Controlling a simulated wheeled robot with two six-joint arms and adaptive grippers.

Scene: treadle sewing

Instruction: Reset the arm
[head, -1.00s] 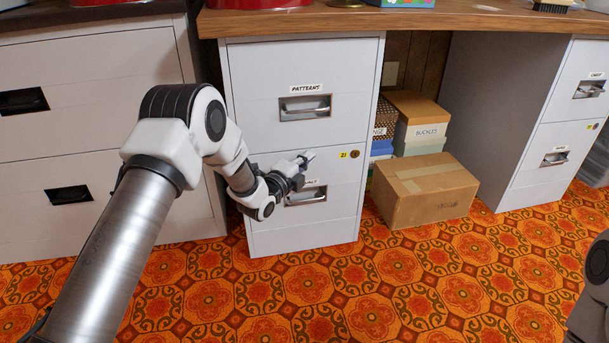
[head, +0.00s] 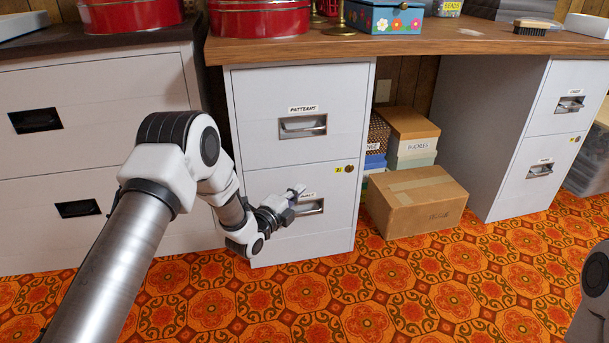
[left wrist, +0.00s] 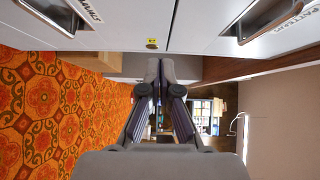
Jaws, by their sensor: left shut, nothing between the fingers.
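My left arm reaches in from the left in the head view. Its left gripper (head: 297,191) is at the front of the lower drawer of the white cabinet (head: 262,88), just left of the drawer's metal handle (head: 309,207). The gripper is shut and empty. In the left wrist view the closed fingers (left wrist: 160,68) point along the cabinet front, with two drawer handles at the top. Whether the fingers touch the drawer front, I cannot tell. Only a dark part of my right arm shows at the right edge; its gripper is out of view.
A cardboard box (head: 416,203) stands on the patterned floor right of the cabinet, before stacked boxes, including one labelled Buckles (head: 414,147). A second white cabinet (head: 561,92) stands at right. The wooden tabletop (head: 430,44) spans both. The floor in front is clear.

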